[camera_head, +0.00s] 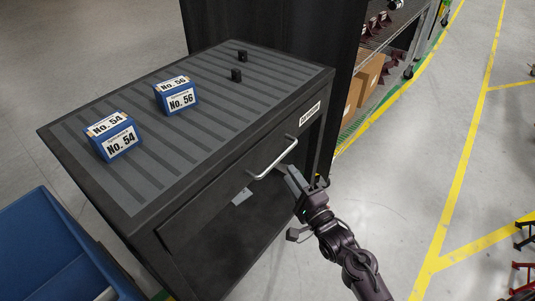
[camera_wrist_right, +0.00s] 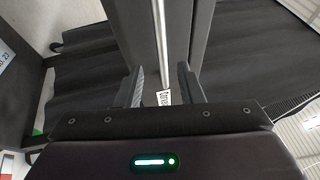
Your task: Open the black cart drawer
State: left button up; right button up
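The black cart (camera_head: 95,187) stands at centre left with a ribbed top. Its drawer front (camera_head: 222,192) looks flush with the cart body, so the drawer appears shut. A silver bar handle (camera_head: 275,160) runs along the drawer front, and a white label sits near its right end. My right gripper (camera_head: 289,172) is at the right half of the handle. In the right wrist view the two fingers (camera_wrist_right: 161,86) are apart, with the handle (camera_wrist_right: 165,40) lined up between them. I cannot tell whether they touch it. My left gripper is not in view.
Two blue boxes marked No. 54 (camera_head: 115,139) and No. 56 (camera_head: 177,97) and two small black blocks (camera_head: 237,74) sit on the cart top. A blue bin (camera_head: 50,245) is at lower left. A shelf with cardboard boxes (camera_head: 367,80) stands behind.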

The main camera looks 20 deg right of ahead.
aim_at(279, 157)
jog(key=x, duration=0.7)
jog(key=shift+w+a+r, duration=0.1)
jog(key=shift+r, duration=0.05)
grip_shut()
